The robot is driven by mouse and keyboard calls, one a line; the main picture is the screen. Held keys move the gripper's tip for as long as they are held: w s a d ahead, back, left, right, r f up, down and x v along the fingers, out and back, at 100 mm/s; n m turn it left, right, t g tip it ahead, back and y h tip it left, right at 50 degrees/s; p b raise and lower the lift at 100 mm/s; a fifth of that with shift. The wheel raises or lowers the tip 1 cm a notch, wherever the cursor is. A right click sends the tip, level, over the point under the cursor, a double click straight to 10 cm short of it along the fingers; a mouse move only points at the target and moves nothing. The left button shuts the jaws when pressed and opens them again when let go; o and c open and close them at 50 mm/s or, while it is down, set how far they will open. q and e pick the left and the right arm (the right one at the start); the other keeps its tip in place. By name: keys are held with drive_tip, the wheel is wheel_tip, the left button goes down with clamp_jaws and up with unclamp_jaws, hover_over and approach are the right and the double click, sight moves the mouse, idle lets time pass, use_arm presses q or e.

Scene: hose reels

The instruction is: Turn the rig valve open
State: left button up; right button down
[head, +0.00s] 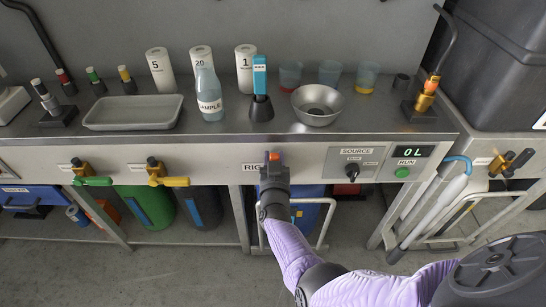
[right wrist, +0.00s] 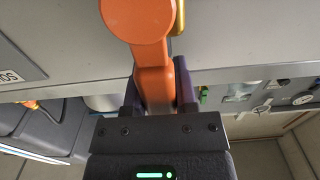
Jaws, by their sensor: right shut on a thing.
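The rig valve (head: 274,156) is on the bench's front panel beside a label that reads "RIG". Only a bit of its orange top shows in the head view, as my gripper covers the rest. In the right wrist view its orange lever (right wrist: 154,85) runs from a round orange hub down between the dark fingers. My right gripper (head: 273,170) is shut on this lever, and it also shows in the right wrist view (right wrist: 157,95). A bit of yellow metal shows behind the hub. My left gripper is out of view.
Left along the panel are a green-handled valve (head: 92,180) and a yellow-handled valve (head: 168,180). To the right are the source knob (head: 352,172) and a display (head: 409,151) reading "0L". A sample bottle (head: 208,95) and a metal bowl (head: 318,104) stand on the bench (head: 235,131).

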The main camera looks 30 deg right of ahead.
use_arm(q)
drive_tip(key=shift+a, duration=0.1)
use_arm(e)
drive_tip(key=shift+a, duration=0.1)
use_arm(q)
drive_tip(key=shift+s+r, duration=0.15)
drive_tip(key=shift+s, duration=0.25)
use_arm(e)
drive_tip(key=shift+c, duration=2)
unclamp_jaws()
drive_tip(key=shift+w, duration=0.1)
use_arm(q)
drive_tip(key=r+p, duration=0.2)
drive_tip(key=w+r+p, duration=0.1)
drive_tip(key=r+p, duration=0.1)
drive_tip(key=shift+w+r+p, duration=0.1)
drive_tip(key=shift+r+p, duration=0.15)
drive_tip(key=shift+p, duration=0.15)
use_arm(e)
drive_tip(key=v, duration=1)
